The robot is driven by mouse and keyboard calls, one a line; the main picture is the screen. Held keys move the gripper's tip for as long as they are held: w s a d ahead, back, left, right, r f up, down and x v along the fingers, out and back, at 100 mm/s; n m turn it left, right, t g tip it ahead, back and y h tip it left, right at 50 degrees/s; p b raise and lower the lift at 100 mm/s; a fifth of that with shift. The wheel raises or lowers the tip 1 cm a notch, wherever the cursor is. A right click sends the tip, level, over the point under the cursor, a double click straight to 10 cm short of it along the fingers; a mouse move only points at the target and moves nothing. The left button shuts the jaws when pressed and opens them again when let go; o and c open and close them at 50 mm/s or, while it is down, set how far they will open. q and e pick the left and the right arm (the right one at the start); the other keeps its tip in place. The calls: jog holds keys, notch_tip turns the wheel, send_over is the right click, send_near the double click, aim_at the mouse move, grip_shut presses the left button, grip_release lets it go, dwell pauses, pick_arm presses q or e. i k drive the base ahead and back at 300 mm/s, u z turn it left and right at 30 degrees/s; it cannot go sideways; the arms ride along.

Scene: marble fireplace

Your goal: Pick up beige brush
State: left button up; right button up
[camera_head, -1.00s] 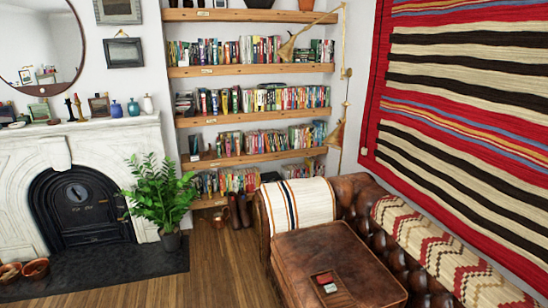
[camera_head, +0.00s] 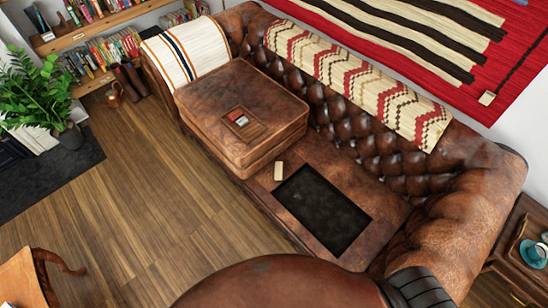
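A small beige block-like item (camera_head: 278,171), which looks like the beige brush, lies on the brown leather sofa seat (camera_head: 262,187). It is beside the upper left corner of a dark rectangular tray or inset (camera_head: 322,210) and close to the front right side of the raised leather cushion (camera_head: 205,95). It is too small to make out bristles. Neither of my grippers shows in the view.
A small wooden tray (camera_head: 252,133) with red and pale items lies on the cushion. A rounded brown leather form (camera_head: 280,285) and a black ribbed item (camera_head: 418,288) fill the bottom foreground. A side table (camera_head: 515,250) stands at right. The wooden floor (camera_head: 160,200) is clear at left.

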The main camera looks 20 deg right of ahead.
aim_at(279, 177)
jog(key=k, duration=1.3)
jog(key=u, duration=0.6)
jog(key=i, duration=1.25)
jog(key=z, duration=0.6)
